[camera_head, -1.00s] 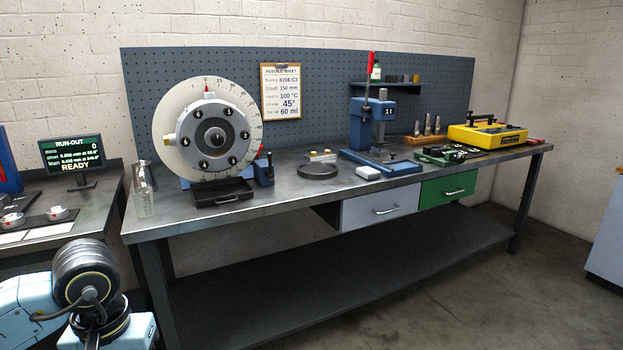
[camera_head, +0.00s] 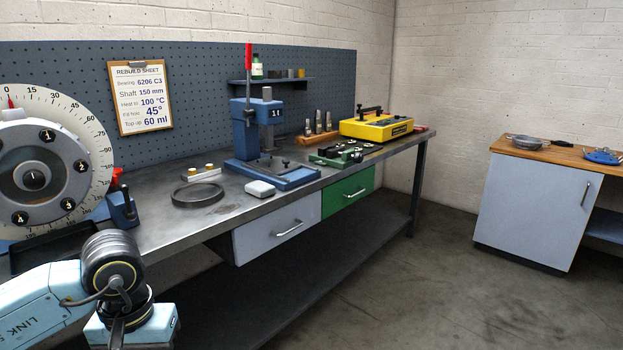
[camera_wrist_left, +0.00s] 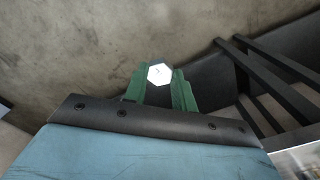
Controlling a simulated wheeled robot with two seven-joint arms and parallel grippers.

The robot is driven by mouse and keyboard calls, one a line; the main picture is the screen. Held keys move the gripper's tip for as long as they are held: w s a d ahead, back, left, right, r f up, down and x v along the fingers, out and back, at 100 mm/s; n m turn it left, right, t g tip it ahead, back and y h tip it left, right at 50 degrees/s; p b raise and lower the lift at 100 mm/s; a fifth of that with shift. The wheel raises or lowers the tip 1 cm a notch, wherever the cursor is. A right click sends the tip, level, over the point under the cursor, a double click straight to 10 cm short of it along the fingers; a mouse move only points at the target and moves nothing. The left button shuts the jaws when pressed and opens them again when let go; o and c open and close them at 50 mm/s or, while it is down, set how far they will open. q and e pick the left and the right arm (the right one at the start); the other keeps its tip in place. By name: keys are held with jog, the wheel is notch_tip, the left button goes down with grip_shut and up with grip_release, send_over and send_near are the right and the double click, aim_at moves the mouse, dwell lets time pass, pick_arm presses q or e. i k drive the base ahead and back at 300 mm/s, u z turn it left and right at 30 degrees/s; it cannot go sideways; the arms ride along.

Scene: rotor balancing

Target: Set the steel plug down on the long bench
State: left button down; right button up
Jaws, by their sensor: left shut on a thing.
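In the left wrist view my left gripper (camera_wrist_left: 160,88) has its green fingers shut on a bright hexagonal piece, the steel plug (camera_wrist_left: 160,73). Only one face of the plug shows, and it is held clear of any surface. In the head view my left arm comes in at the lower left, in front of the bench; its fingers and the plug are not visible there. The long bench (camera_head: 180,232) has a grey metal top and runs from the left to the back right. My right gripper is in neither view.
A dial wheel (camera_head: 85,200) stands at the left of the bench. Bare metal shows along the front edge. A wooden-topped cabinet (camera_head: 530,210) stands right.

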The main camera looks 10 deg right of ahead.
aim_at(175, 228)
jog(key=u, duration=0.2)
jog(key=i, duration=0.9)
jog(key=u, duration=0.5)
